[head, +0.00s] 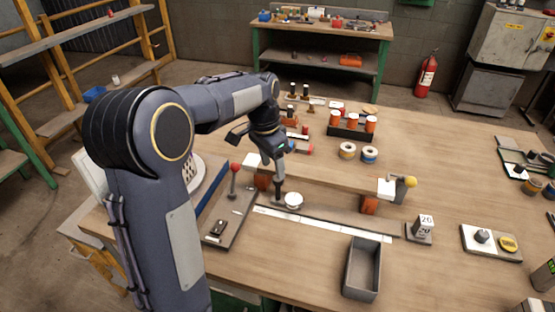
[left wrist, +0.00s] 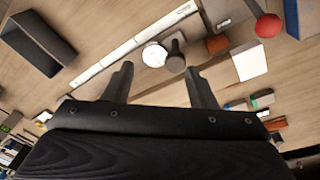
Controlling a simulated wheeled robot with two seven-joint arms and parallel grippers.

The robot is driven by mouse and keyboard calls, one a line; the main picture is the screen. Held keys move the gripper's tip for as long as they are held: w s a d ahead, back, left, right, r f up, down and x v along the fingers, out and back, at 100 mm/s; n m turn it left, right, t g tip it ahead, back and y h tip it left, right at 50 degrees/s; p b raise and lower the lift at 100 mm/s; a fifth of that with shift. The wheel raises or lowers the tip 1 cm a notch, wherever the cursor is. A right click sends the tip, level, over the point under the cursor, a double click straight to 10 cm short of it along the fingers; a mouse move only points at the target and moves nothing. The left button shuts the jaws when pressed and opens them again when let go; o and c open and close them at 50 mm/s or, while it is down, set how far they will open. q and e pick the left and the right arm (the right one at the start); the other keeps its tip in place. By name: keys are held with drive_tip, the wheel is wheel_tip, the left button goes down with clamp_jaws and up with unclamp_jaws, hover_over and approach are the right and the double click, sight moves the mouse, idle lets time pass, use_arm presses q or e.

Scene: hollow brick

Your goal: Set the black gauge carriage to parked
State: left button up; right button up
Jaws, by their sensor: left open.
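The black gauge carriage shows as a white round dial (head: 293,200) beside a dark post on the long rail; the dial (left wrist: 154,55) and post (left wrist: 176,60) show better in the left wrist view. A white marked strip (head: 325,224) runs along the rail's near side. Small lettering on the strip (left wrist: 182,8) is too small to read. My left gripper (head: 278,194) is just left of the dial and partly hides the carriage. In the left wrist view its two fingers (left wrist: 160,80) are apart, with the dial and post beyond their tips and nothing clearly held. My right gripper is not in view.
A raised wooden beam (head: 330,178) runs behind the rail. A red-knobbed lever (head: 234,168) stands left, and a yellow knob (head: 410,182) sits at the beam's right end. A grey open box (head: 363,268) and a block marked 20 (head: 423,226) stand nearby. The right front tabletop is mostly clear.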

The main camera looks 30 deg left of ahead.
use_arm(q)
drive_tip(key=w, duration=0.2)
drive_tip(key=w+m+y+p, duration=0.1)
drive_tip(key=shift+w+a+r+g, duration=0.15)
drive_tip(key=shift+a+r+g, duration=0.05)
drive_tip(key=shift+r+g, duration=0.2)
drive_tip(key=shift+w+f, duration=0.15)
drive_tip(key=shift+w, duration=0.05)
wheel_tip(320, 180, down, 8)
drive_tip(key=shift+r, duration=0.15)
drive_tip(key=shift+c, duration=0.3)
clamp_jaws()
